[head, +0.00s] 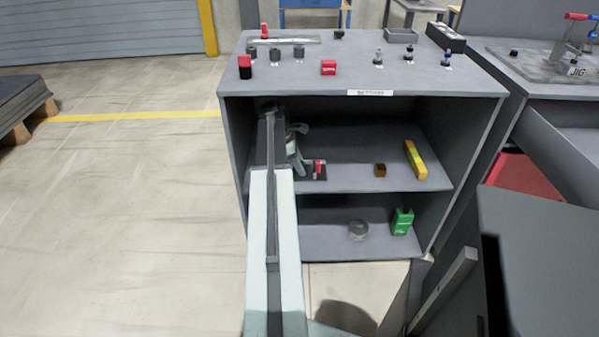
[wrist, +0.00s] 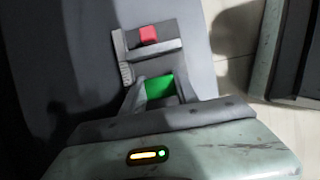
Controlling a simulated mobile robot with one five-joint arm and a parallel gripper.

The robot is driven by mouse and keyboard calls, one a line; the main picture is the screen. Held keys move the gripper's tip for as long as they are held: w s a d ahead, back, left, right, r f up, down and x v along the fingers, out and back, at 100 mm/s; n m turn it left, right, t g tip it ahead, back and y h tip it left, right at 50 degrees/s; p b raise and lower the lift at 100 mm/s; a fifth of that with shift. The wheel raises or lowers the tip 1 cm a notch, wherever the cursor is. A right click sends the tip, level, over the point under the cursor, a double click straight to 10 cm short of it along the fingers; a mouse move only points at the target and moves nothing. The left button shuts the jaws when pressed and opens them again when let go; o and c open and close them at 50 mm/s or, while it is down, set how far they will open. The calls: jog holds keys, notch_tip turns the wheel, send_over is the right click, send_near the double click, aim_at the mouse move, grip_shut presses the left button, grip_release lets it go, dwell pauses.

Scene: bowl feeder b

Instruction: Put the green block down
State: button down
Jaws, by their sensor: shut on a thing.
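My gripper (head: 297,146) is inside the cabinet's middle compartment, at its left side, in the head view. In the wrist view my gripper (wrist: 158,92) is shut on the green block (wrist: 160,87), which shows as a bright green face between the fingers. Just beyond the block is a red piece on a dark base (wrist: 148,35), also seen in the head view (head: 318,168).
A brown cube (head: 380,170) and a yellow bar (head: 415,160) stand on the same shelf to the right. The cabinet's left wall is close to my arm.

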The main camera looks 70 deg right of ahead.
jog(key=shift+r, duration=0.1)
jog(key=shift+f, duration=0.2)
jog(key=c, duration=1.2)
grip_release()
jog(key=shift+r, duration=0.1)
jog(key=p+v, duration=0.7)
jog(key=shift+r, duration=0.3)
jog(key=shift+w, duration=0.15)
